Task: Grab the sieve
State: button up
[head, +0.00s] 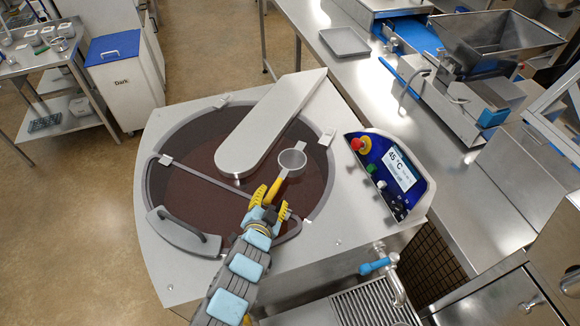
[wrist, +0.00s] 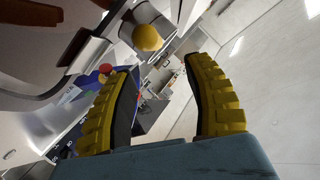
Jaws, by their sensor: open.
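The sieve is a small round grey cup (head: 292,160) with a yellow handle (head: 277,185), over the large round bowl of dark brown chocolate (head: 195,178). My gripper (head: 272,197) comes from the front of the machine and is open, its yellow fingers near the handle's lower end. In the wrist view the handle's rounded yellow end (wrist: 147,38) shows just beyond the open fingertips of my gripper (wrist: 160,66), between their directions and nearer the left finger. Nothing shows between the fingers there. I cannot tell whether a finger touches the handle.
A flat grey cover arm (head: 270,122) reaches over the bowl behind the sieve. A hinged lid with a dark handle (head: 185,232) lies at the bowl's front left. The control panel (head: 390,175) stands to the right, with a blue-handled tap (head: 375,266) in front.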

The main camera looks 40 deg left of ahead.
aim_at(278, 184)
jog(key=shift+x, duration=1.55)
jog(key=shift+p+x, duration=0.8)
jog(key=shift+x, duration=2.05)
jog(key=shift+s+d+f, duration=0.1)
jog(key=shift+f, duration=0.1)
grip_shut()
